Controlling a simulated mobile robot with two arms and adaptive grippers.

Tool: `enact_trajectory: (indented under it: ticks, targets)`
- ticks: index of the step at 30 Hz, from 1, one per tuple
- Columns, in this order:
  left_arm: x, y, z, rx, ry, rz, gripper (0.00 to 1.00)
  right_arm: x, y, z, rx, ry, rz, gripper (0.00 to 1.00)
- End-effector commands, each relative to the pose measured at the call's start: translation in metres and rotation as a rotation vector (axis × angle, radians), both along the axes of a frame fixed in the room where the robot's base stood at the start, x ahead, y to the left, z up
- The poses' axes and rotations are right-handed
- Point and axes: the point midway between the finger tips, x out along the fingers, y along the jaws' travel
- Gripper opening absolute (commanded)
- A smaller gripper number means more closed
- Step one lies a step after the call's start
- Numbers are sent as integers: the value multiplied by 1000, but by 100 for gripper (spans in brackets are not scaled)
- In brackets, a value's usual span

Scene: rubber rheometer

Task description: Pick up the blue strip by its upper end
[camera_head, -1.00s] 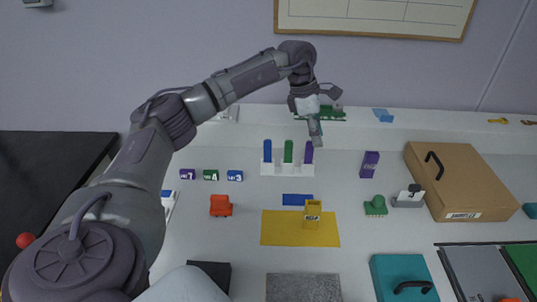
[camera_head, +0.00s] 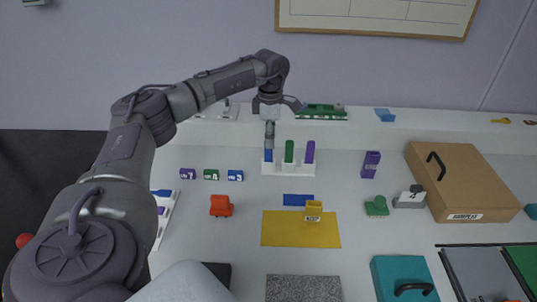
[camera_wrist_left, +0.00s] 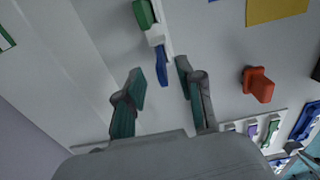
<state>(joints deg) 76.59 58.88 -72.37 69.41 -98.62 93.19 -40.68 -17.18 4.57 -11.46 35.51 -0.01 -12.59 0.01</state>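The blue strip (camera_head: 268,157) stands upright in the left slot of a white rack (camera_head: 289,170), beside a green strip (camera_head: 289,151) and a purple strip (camera_head: 310,151). My left gripper (camera_head: 270,141) is over the blue strip and hides its upper end in the head view. In the left wrist view the left gripper (camera_wrist_left: 160,77) is open, its two fingers apart. The blue strip (camera_wrist_left: 162,66) shows between and just beyond the fingertips, with no clear contact. The green strip (camera_wrist_left: 145,14) is beside it. My right gripper is not in view.
Small labelled blocks (camera_head: 211,174) and a red object (camera_head: 221,206) lie left of and in front of the rack. A yellow mat (camera_head: 280,230) with a yellow cup (camera_head: 314,210) is in front. A purple box (camera_head: 370,165) and a brown case (camera_head: 462,185) stand right.

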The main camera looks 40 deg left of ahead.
Motion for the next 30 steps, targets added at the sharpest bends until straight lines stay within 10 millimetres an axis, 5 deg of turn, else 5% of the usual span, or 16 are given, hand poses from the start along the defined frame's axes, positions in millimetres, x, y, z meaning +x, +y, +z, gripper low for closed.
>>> enact_trajectory:
  ticks: [7,16,23,30]
  targets:
    - [-5,3,-35,0,5,1,38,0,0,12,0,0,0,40]
    - [-4,3,-41,-1,1,0,38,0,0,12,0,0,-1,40]
    - [-4,3,-41,-1,1,0,1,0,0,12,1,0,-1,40]
    - [-4,3,-41,-1,1,0,0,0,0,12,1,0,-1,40]
